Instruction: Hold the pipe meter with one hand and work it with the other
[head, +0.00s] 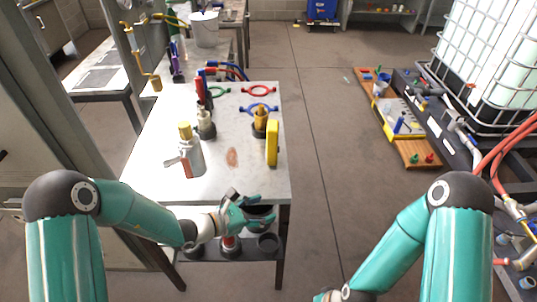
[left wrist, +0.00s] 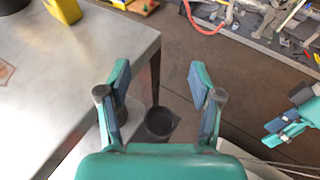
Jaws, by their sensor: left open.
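A yellow, upright slab-like device (head: 272,142), which looks like the pipe meter, stands near the right edge of the grey table. Part of a yellow thing (left wrist: 63,9), likely the same device, shows at the top left of the left wrist view. My left gripper (head: 258,209) is open and empty at the table's front right corner, nearer to me than the device and apart from it. Its spread fingers also show in the left wrist view (left wrist: 160,85). My right gripper (left wrist: 287,122) shows partly at the right of the left wrist view; its opening is unclear.
The table (head: 215,188) also holds a silver canister (head: 191,158), a brass-coloured valve (head: 260,119) and red valve handles (head: 259,90). Dark cups (head: 268,242) sit on a low shelf below. Clear floor (head: 330,130) lies right of the table, before a wooden board (head: 415,152).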

